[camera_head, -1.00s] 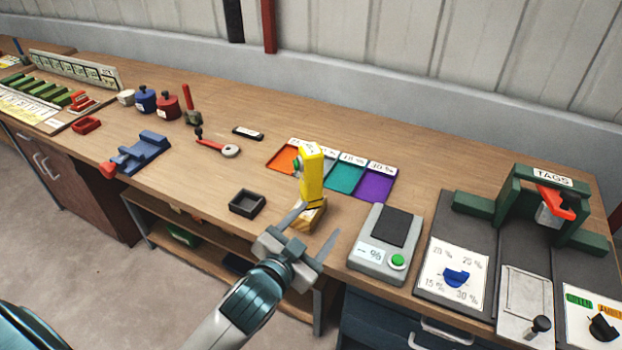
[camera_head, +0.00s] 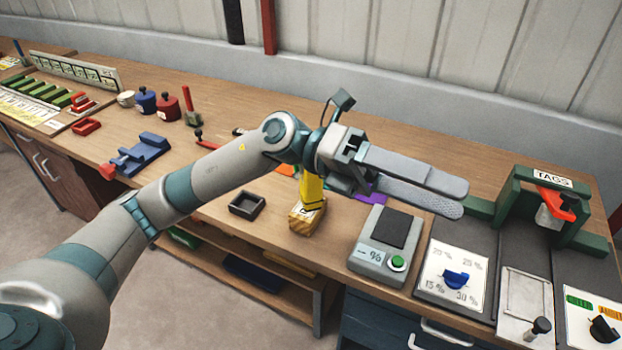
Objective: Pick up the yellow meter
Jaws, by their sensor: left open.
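The yellow meter (camera_head: 312,192) stands upright in a wooden block (camera_head: 305,220) near the front of the bench. Its upper part is hidden behind my left arm and gripper body. My left gripper (camera_head: 460,197) is raised over the bench and points right, with its fingertips well to the right of the meter. Its two long grey fingers are apart with nothing between them. My right gripper is not in view.
A black tray (camera_head: 247,205) stands left of the block. A grey device with a green button (camera_head: 398,263) stands right of it. My arm partly covers the coloured trays behind, such as the purple one (camera_head: 371,199). A green TAGS frame (camera_head: 550,180) stands far right.

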